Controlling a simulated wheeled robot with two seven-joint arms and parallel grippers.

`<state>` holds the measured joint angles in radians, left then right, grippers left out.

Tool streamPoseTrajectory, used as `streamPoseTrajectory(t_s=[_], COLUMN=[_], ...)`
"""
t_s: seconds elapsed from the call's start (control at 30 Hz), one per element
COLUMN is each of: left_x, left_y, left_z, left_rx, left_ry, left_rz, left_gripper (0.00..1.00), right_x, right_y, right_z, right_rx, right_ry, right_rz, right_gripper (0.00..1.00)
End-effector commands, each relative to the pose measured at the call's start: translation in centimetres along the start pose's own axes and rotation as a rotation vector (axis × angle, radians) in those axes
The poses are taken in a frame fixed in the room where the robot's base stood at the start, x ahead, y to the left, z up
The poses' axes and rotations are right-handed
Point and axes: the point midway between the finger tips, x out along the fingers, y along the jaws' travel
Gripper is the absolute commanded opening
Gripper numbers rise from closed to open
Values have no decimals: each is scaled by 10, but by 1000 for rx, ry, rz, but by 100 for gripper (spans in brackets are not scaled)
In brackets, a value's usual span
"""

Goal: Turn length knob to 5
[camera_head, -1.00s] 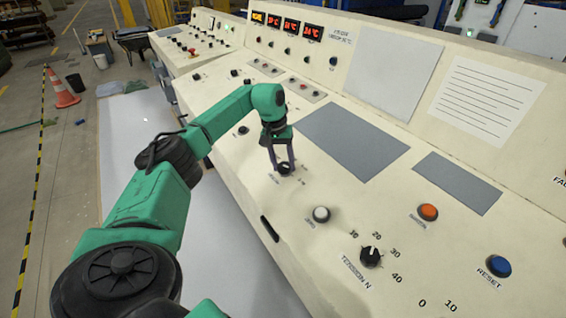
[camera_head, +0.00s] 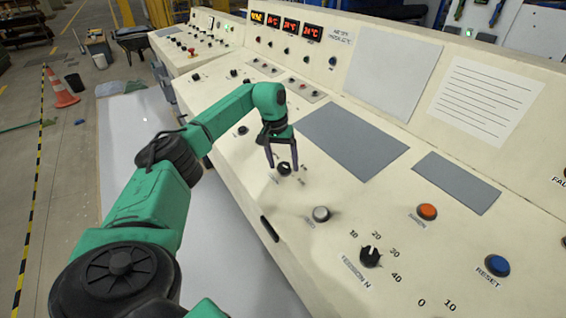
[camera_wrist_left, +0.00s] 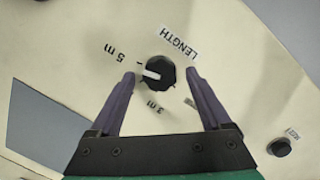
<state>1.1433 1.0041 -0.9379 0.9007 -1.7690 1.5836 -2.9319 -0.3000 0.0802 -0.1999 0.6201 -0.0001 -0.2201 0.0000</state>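The black length knob (camera_head: 284,169) is on the sloped cream panel in the head view. In the left wrist view the length knob (camera_wrist_left: 160,72) lies beside the printed word LENGTH. Its white pointer faces left, between the "5 m" label (camera_wrist_left: 123,54) and the "3 m" label (camera_wrist_left: 157,107). My left gripper (camera_head: 282,171) is at the knob. In the wrist view its two purple fingers stand apart, one on each side of the knob, with gaps visible. My right gripper is not in view.
A white button (camera_head: 321,214) and the tension knob (camera_head: 370,256) are nearer me on the panel. An orange button (camera_head: 427,211) and a blue reset button (camera_head: 498,265) lie to the right. A flat grey plate (camera_head: 351,140) is behind the length knob.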

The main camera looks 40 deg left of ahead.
Motion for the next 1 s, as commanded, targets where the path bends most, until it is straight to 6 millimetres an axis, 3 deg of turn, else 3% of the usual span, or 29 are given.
streamPoseTrajectory(t_s=[0.23,0.37,0.8,1.0], left_x=[0,-14,-131,-146], left_y=[0,0,1,0], left_z=[1,0,0,0], left_rx=[0,0,-1,0], left_ry=[-3,-1,1,-2], left_rz=[-1,0,1,0], left_gripper=[81,81,81,81], right_x=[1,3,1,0], right_y=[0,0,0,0], right_z=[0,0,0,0], right_rx=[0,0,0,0], right_ry=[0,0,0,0], right_rz=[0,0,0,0], right_gripper=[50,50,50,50])
